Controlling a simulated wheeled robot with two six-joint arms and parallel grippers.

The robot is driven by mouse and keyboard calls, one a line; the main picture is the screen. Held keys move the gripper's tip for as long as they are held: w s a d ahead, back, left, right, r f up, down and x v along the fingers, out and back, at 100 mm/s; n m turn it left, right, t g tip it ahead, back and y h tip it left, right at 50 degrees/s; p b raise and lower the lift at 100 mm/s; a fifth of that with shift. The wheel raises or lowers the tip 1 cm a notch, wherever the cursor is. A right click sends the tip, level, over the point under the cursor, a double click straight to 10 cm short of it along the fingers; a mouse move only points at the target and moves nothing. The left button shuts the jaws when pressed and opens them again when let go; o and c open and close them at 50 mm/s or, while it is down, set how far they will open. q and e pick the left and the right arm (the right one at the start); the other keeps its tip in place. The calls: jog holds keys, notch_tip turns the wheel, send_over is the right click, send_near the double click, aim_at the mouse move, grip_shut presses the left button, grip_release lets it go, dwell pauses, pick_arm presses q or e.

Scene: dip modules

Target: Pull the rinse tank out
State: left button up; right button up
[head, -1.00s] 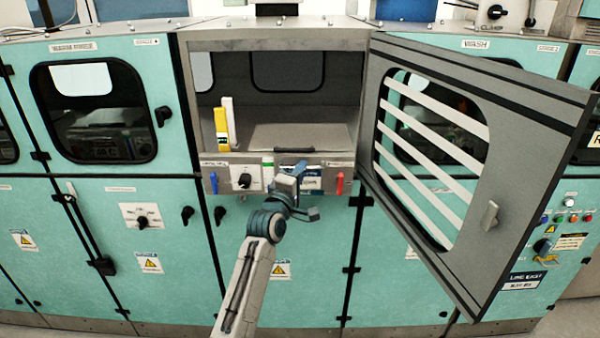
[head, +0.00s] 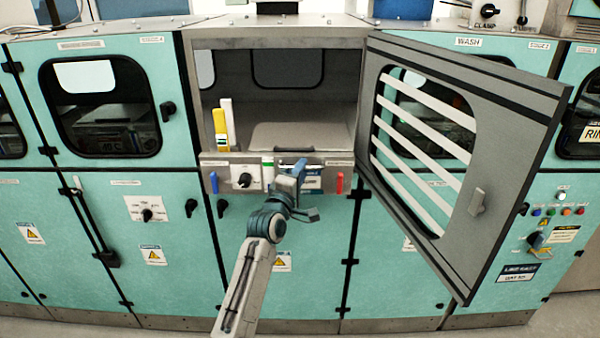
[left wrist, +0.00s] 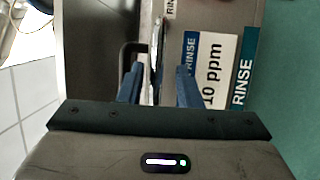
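The rinse tank (head: 230,160) sits in the open bay, its grey front panel showing at the bay's lower edge. A black handle on its front (left wrist: 128,55) shows in the left wrist view beside the left-hand finger. My left gripper (head: 293,168) is at the middle of the panel and hides part of it in the head view. In the left wrist view its blue fingers (left wrist: 158,88) are apart, with a shiny metal edge (left wrist: 157,45) between them. I cannot tell whether they touch anything. My right gripper is not in view.
The bay door (head: 515,150) stands wide open to the right. A blue lever (head: 214,182), a black knob (head: 244,180) and a red lever (head: 340,182) are on the panel. A yellow-and-white item (head: 220,125) stands inside at the left. Closed teal cabinets (head: 150,270) flank the bay.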

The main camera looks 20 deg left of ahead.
pick_arm(q)
jog(key=shift+r, duration=0.1)
jog(key=b+v, duration=0.3)
jog(key=v, duration=0.7)
jog(key=shift+s, duration=0.4)
